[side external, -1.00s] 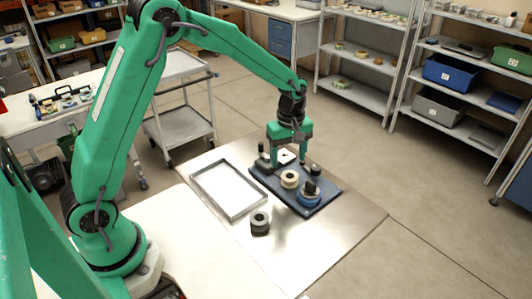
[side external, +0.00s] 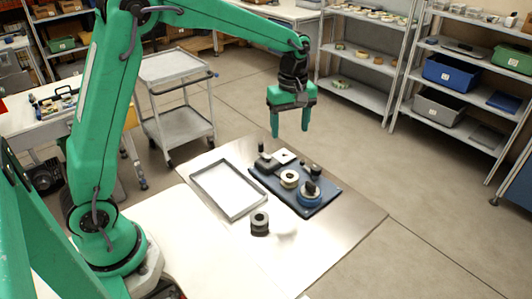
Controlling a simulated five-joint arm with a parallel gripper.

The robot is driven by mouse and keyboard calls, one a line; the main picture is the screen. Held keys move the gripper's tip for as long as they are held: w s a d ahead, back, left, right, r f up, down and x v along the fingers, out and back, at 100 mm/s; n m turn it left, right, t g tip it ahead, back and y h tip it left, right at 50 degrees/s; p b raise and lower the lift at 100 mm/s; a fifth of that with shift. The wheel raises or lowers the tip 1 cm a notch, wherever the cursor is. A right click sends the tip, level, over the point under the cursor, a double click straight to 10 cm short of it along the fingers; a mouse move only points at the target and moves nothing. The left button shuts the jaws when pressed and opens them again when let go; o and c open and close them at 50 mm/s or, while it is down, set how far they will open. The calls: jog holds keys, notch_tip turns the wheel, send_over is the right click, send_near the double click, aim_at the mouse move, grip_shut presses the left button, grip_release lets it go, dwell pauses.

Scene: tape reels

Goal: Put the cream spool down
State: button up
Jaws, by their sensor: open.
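The cream spool (side external: 289,179) sits on the dark blue board (side external: 265,183), near its middle, with a dark centre showing. My gripper (side external: 290,131) is open and empty. It hangs with fingers pointing down, raised clear above the far end of the board. Nothing hides the spool in this view.
A shallow grey tray (side external: 206,191) lies left of the board. A dark grey spool (side external: 260,223) stands in front. The metal sheet (side external: 345,220) is clear at right.

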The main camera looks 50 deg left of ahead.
jog(key=shift+s+r, duration=0.1)
dwell(0.3)
jog(key=s+r+m+t, duration=0.2)
jog(key=s+r+m, duration=0.5)
jog(key=s, duration=0.4)
jog(key=s+a+m+t, duration=0.1)
jog(key=s+m+t, duration=0.2)
jog(key=s+m, duration=0.4)
jog(key=shift+s+a+r+t, duration=0.25)
jog(key=shift+s+r+t, duration=0.05)
jog(key=shift+s, duration=3.1)
